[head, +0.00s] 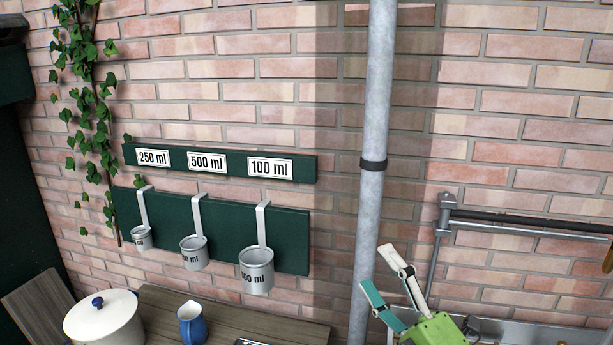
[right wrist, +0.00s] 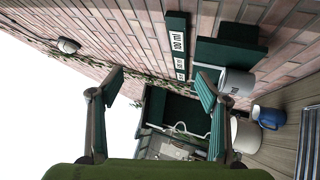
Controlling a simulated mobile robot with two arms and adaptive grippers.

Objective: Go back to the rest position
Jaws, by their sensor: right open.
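My right gripper (head: 378,268) is at the lower right of the head view, in front of the grey pipe. Its two fingers are spread apart with nothing between them. In the right wrist view the open fingers (right wrist: 158,82) also show empty. Three metal measuring cups hang from hooks on a green board (head: 292,238): a small one (head: 141,239) at left, a middle one (head: 193,254), and the largest (head: 257,272) at right. All are apart from my gripper. My left gripper is not in view.
A label board (head: 308,168) reads 250 ml, 500 ml, 100 ml. Below are a wooden counter (head: 240,318), a white lidded pot (head: 105,320) and a blue jug (head: 192,325). A vertical pipe (head: 372,130) and a wall rail (head: 530,225) stand near my right gripper.

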